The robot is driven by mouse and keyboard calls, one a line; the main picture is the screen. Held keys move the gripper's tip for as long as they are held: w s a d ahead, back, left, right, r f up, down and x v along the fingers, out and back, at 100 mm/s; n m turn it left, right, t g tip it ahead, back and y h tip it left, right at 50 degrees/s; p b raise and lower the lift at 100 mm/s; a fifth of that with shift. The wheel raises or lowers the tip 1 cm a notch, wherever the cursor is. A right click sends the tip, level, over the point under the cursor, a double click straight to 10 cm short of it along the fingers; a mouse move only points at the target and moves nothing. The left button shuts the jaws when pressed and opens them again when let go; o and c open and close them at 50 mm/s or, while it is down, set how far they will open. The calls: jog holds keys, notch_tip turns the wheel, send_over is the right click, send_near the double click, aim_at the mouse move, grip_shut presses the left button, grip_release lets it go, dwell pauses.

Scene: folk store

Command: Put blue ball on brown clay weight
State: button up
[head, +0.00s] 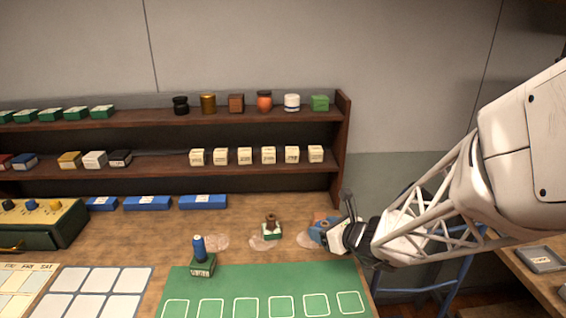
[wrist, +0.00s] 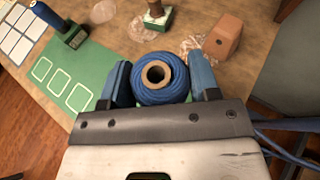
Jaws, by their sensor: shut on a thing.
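The blue ball (wrist: 163,84) is a wound ball of blue cord around a brown tube core. My gripper (wrist: 162,88) is shut on it, with one blue-padded finger on each side and the tube's open end showing. The brown clay weight (wrist: 222,38) is a tan-brown block with a small dark hole, standing on the table past the right finger in the wrist view. In the head view the clay weight (head: 319,217) is partly hidden behind my gripper (head: 328,233). The ball appears apart from the weight in the wrist view.
A spool on a green-and-white box (head: 271,228) stands left of the gripper. A blue spool on a green box (head: 202,262) stands farther left, at the edge of the green mat (head: 265,285). Shelves (head: 240,171) with small boxes and jars rise behind.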

jog(key=shift+w+d+f, duration=0.1)
jog(key=shift+d+f, duration=0.05)
jog(key=shift+d, duration=0.5)
jog(key=shift+w+d+f, duration=0.1)
jog(key=shift+d, duration=0.55)
send_over(320, 216)
jog(key=shift+w+f, duration=0.1)
jog(key=shift+f, duration=0.7)
jog(key=shift+f, duration=1.75)
jog(key=shift+f, duration=0.15)
jog(key=o, duration=0.9)
